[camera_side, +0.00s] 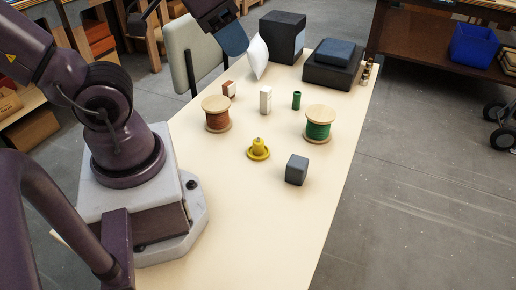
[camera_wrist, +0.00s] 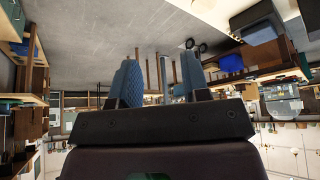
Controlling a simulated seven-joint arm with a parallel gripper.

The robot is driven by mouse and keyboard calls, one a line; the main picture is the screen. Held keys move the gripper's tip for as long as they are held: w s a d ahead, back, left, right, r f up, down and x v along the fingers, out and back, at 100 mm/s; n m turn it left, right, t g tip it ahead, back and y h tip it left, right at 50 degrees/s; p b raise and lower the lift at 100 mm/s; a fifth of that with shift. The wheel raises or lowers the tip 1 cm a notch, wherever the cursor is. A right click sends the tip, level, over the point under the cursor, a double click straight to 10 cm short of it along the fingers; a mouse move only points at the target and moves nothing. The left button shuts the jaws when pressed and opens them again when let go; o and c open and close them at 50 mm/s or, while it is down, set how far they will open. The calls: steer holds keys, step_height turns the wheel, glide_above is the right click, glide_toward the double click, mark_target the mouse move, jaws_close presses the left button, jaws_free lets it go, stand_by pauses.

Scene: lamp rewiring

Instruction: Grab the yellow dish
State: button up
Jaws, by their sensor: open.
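The yellow dish (camera_side: 258,154) sits on the table in the side view, near the middle. It is a small round dish with a raised piece in its centre. My gripper (camera_side: 235,46) is high at the top of the side view, well away from the dish and above the far part of the table. In the wrist view my gripper (camera_wrist: 160,84) shows two blue fingers apart with nothing between them. The dish does not show in the wrist view.
A spool of brown wire (camera_side: 217,116) and a spool of green wire (camera_side: 319,124) stand behind the dish. A grey cube (camera_side: 297,170) is at its front right. A white block (camera_side: 266,100), green cylinder (camera_side: 297,100) and dark boxes (camera_side: 333,66) stand farther back. The near table (camera_side: 250,230) is clear.

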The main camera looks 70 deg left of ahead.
steer(key=o, duration=0.4)
